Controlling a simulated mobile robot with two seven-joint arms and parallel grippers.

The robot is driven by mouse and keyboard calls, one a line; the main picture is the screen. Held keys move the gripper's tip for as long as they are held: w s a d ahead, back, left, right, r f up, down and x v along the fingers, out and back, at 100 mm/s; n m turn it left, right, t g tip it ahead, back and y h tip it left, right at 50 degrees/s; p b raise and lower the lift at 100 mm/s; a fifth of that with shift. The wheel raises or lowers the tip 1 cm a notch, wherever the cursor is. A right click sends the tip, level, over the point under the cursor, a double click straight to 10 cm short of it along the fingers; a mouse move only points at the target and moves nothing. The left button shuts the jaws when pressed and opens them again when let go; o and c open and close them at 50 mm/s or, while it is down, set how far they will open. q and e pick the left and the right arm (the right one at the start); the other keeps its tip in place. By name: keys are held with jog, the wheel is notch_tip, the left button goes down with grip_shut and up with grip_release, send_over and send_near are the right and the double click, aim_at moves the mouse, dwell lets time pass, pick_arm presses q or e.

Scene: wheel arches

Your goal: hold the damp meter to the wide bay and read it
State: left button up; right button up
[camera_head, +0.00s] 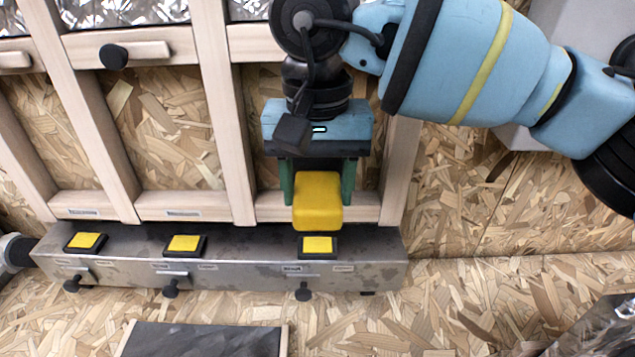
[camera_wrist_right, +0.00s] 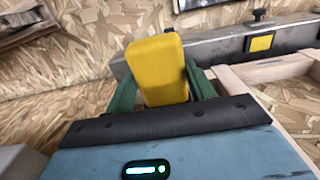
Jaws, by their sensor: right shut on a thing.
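A yellow block with rounded edges, which I take to be the damp meter (camera_head: 317,203), is gripped between the green fingers of my right gripper (camera_head: 318,178). It also shows in the right wrist view (camera_wrist_right: 158,68), with a green finger on each side. No display shows on it. In the head view it overlaps the bottom rail of the rightmost framed bay (camera_head: 265,92); I cannot tell whether it touches anything. Two more bays, a middle one (camera_head: 165,125) and a left one (camera_head: 50,120), have chipboard backs. Which bay is the wide one is unclear. My left gripper is out of view.
A grey metal beam (camera_head: 230,275) runs below the bays, with three yellow-topped pads, including a right one (camera_head: 317,245), and black knobs beneath. A dark framed panel (camera_head: 205,340) lies in front. Chipboard to the right (camera_head: 470,210) is clear.

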jog(key=shift+w, duration=0.3)
dwell(0.4)
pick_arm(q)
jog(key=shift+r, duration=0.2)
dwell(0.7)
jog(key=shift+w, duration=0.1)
pick_arm(e)
jog(key=shift+r, duration=0.1)
